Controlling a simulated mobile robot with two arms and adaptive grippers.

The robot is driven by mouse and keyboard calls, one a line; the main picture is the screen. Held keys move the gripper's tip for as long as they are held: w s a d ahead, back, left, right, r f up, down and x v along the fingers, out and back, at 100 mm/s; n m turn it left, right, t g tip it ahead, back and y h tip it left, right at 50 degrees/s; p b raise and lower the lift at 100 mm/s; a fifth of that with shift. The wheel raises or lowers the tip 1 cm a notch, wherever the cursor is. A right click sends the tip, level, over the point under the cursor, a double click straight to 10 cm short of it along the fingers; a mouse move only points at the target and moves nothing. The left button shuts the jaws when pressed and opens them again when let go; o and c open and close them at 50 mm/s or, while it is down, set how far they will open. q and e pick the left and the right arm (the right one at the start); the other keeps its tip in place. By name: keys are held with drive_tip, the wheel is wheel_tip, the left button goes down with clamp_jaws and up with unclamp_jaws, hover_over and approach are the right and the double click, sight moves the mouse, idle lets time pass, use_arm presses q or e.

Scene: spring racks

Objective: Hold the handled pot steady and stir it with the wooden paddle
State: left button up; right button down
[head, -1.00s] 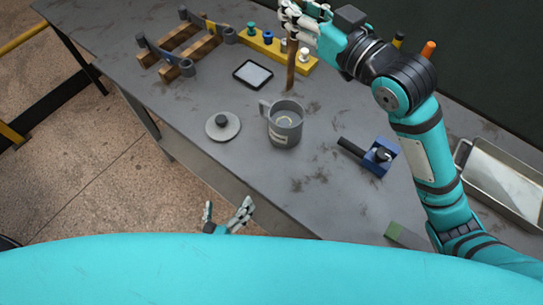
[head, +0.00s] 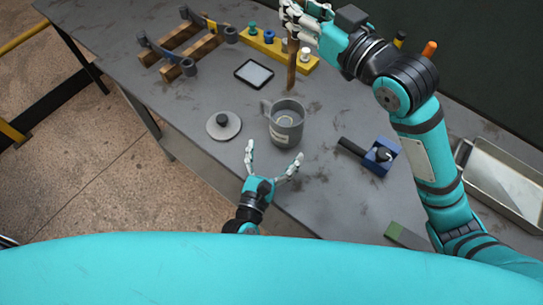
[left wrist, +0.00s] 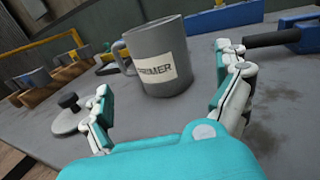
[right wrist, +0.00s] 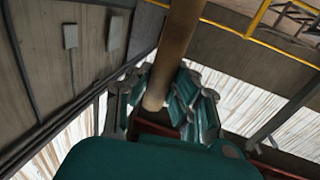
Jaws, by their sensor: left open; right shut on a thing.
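The handled pot (head: 284,126) is a grey mug-like pot standing upright on the table, its handle toward the upper left. In the left wrist view the pot (left wrist: 160,58) shows a label reading "PRIMER". My left gripper (head: 275,160) is open and empty, just in front of the pot, and not touching it. It also shows in the left wrist view (left wrist: 165,85), with the pot beyond and between its fingers. My right gripper (head: 299,22) is shut on the wooden paddle (head: 292,66), held roughly upright behind the pot. The paddle also fills the right wrist view (right wrist: 172,50).
A grey lid (head: 223,129) with a black knob lies left of the pot. A black-framed tablet (head: 253,74) lies behind it. A blue clamp-like tool (head: 380,156) lies to the right. A yellow rack (head: 285,50), wooden rails (head: 175,55) and a metal tray (head: 500,180) stand farther out.

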sight(292, 111)
use_arm(q)
drive_tip(key=x, duration=1.1)
drive_tip(key=c, duration=1.4)
